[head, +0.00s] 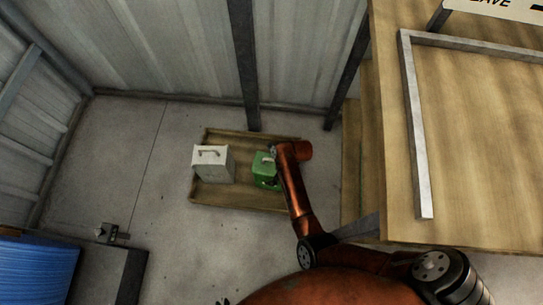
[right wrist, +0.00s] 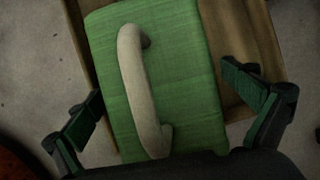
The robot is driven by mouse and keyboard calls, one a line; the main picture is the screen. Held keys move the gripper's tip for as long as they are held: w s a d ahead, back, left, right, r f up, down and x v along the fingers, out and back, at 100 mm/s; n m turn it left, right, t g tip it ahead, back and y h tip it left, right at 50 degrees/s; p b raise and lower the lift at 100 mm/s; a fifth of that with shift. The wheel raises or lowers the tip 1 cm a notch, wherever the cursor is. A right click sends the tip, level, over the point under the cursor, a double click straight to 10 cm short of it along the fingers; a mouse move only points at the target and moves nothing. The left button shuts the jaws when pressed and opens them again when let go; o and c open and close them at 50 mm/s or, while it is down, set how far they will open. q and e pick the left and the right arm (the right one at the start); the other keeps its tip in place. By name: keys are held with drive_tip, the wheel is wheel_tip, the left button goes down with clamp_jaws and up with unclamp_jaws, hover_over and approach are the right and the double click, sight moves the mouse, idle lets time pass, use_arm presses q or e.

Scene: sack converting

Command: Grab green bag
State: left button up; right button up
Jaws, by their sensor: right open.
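The green bag (head: 262,165) stands on a low wooden pallet (head: 232,198) on the floor, in the middle of the head view. In the right wrist view the green bag (right wrist: 185,75) fills the centre, with its pale curved handle (right wrist: 142,90) on top. My right gripper (right wrist: 165,108) is open, one finger to each side of the bag and handle, apart from the handle. In the head view my right arm reaches down to the bag and hides its right part and most of the gripper. My left gripper is not in view.
A white bag (head: 213,163) with a handle stands on the same pallet, left of the green one. A wooden table (head: 470,150) with a metal rail is at the right. Blue material (head: 35,272) lies at the lower left. Corrugated walls and a dark post stand behind the pallet.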

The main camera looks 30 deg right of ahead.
drive_tip(key=shift+c, duration=0.7)
drive_tip(key=c, duration=2)
drive_tip(key=shift+r, duration=0.1)
drive_tip(key=shift+c, duration=0.2)
